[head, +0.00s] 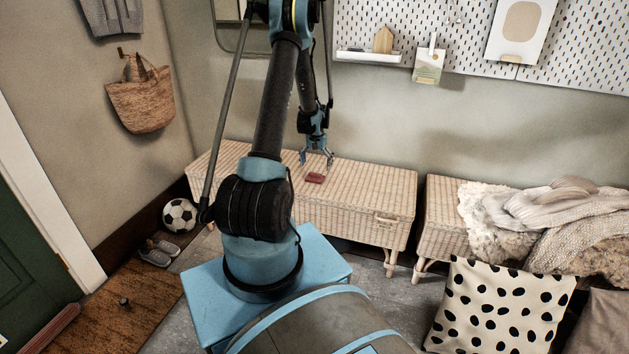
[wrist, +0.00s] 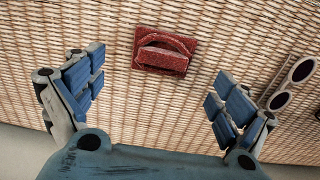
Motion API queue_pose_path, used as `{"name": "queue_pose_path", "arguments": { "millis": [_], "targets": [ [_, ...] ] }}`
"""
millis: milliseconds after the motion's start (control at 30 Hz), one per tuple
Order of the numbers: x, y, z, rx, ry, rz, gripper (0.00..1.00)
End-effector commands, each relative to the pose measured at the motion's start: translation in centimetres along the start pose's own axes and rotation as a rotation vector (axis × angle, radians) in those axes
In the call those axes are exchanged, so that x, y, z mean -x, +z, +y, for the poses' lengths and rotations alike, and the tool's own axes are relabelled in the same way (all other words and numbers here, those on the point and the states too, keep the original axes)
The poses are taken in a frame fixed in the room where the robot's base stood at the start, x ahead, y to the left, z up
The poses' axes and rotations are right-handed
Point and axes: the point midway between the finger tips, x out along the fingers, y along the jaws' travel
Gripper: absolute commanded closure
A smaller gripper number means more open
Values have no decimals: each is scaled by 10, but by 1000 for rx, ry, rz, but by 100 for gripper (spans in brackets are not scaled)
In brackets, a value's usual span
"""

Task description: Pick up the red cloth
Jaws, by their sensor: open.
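The red cloth (head: 314,178) lies on top of the left wicker bench (head: 360,187), folded into a small flat rectangle. In the wrist view the red cloth (wrist: 163,51) has a raised fold on its upper face and lies ahead of the fingers, between their two lines. My gripper (head: 317,160) hangs just above the bench top, close to the cloth. In the wrist view my gripper (wrist: 152,88) has its fingers wide apart, with nothing between them. It appears apart from the cloth.
Sunglasses (wrist: 291,84) lie on the wicker to the right of my gripper. A second bench (head: 442,215) with a blanket (head: 575,205) stands to the right, with a spotted cushion (head: 495,310) before it. A football (head: 180,215) and shoes (head: 158,251) are on the floor at left. Bare wicker surrounds the cloth.

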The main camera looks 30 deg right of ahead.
Motion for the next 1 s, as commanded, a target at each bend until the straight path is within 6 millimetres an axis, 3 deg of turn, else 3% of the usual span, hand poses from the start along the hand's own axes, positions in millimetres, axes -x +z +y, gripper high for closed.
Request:
{"name": "queue_pose_path", "arguments": {
  "millis": [267, 633, 900, 933, 1000],
  "targets": [
    [-11, 0, -1, 0, 0, 0, 6],
    [-52, 1, -4, 0, 0, 0, 6],
    [-56, 2, -4, 0, 0, 0, 6],
    [-56, 2, -4, 0, 0, 0, 8],
    [-56, 2, -4, 0, 0, 0, 24]
  ]
}}
